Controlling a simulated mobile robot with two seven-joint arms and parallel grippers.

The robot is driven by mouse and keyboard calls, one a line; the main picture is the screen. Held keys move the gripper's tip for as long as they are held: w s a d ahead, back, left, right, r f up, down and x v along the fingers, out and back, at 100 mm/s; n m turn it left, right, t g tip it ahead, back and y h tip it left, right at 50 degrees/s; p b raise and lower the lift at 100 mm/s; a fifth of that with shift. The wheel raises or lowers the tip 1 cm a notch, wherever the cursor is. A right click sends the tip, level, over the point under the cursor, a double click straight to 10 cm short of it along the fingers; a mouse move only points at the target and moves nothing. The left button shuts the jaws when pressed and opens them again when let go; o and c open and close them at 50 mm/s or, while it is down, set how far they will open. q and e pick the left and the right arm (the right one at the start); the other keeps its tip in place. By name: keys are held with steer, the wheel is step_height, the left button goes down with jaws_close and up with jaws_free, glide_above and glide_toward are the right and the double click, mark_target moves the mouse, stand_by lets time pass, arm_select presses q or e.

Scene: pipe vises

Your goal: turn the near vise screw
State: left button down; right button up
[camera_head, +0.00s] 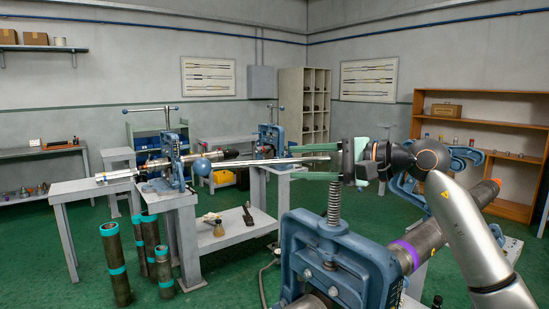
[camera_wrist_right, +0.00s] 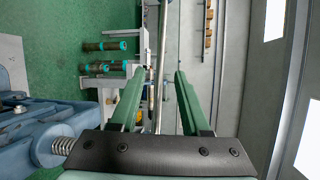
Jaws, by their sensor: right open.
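The near vise (camera_head: 335,252) is a blue steel frame in the front of the head view, with a pipe marked by a purple band (camera_head: 407,254) through it. Its threaded vise screw (camera_head: 334,203) stands upright from the top. There the screw (camera_wrist_right: 62,146) shows beside the palm at lower left, with the blue vise (camera_wrist_right: 35,130). My left gripper is out of view.
Several teal-banded pipes (camera_head: 115,262) stand on the green floor at left. Orange shelves (camera_head: 480,175) stand at right.

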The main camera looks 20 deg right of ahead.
mark_target(280, 162)
steer(key=p+x, duration=0.1)
steer(key=x, duration=0.5)
steer(key=shift+w+a, duration=0.1)
steer(key=shift+w, duration=0.05)
steer(key=shift+c, duration=0.2)
jaws_close()
stand_by(1.1)
